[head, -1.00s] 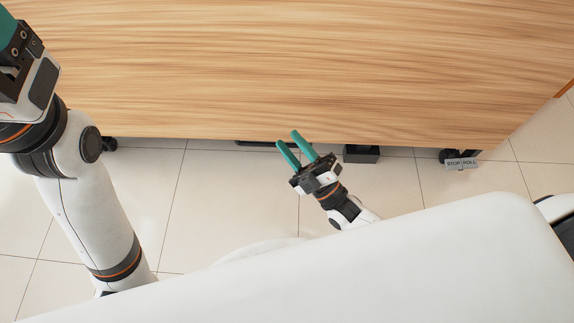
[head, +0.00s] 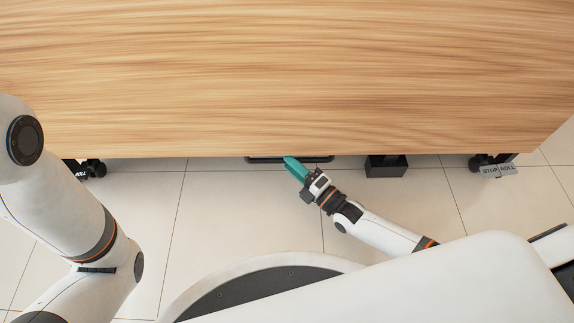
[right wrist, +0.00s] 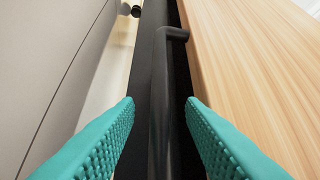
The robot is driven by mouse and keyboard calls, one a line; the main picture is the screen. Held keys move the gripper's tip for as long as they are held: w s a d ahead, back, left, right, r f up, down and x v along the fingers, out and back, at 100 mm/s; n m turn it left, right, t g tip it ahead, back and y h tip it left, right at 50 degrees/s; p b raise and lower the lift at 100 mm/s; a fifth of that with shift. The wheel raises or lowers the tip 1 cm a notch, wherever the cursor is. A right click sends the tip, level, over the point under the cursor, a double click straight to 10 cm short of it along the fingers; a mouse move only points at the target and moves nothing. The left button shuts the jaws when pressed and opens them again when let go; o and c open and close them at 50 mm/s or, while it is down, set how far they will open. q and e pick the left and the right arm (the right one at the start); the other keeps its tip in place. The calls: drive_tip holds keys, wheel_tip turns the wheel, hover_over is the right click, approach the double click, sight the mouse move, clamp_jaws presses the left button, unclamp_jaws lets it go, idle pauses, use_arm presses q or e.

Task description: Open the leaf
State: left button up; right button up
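The wood-grain leaf (head: 290,75) fills the upper part of the head view, its near edge running across the picture. It also shows at the right of the right wrist view (right wrist: 255,60). A black bar handle (head: 318,159) sticks out below the leaf's near edge. In the right wrist view the black bar (right wrist: 160,75) runs lengthwise between the two teal fingers. My right gripper (head: 289,160) is at the handle, with its fingers (right wrist: 161,105) apart on either side of the bar; I see gaps, so it is not closed on it. My left gripper is out of view.
Black casters stand under the leaf at the left (head: 93,168) and right (head: 480,161), with a STOP/ROLL tag (head: 499,171) at the right one. A dark box (head: 386,167) sits right of the handle. The tiled floor (head: 240,210) in front is clear.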

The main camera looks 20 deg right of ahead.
drive_tip(key=shift+b+x, duration=0.35)
drive_tip(key=shift+x, duration=0.9)
clamp_jaws()
